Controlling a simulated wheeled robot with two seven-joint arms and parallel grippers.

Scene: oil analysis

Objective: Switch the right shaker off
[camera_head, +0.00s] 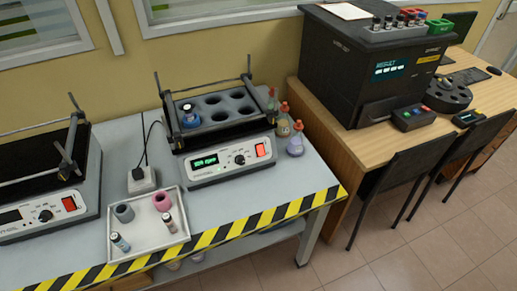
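The right shaker (218,160) stands on the grey bench, a white-fronted unit with a black clamp frame on top. Its display (205,163) is lit green with digits. A black knob (239,160) and a red rocker switch (261,150) sit to the right of the display. Neither of my grippers is in view.
A white tray (173,241) with small vials and cups lies between the shakers, near the striped bench edge (235,229). A plugged socket block (141,179) stands behind it. Flasks (295,142) stand right of the right shaker. A black analyser (365,70) is on the wooden desk.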

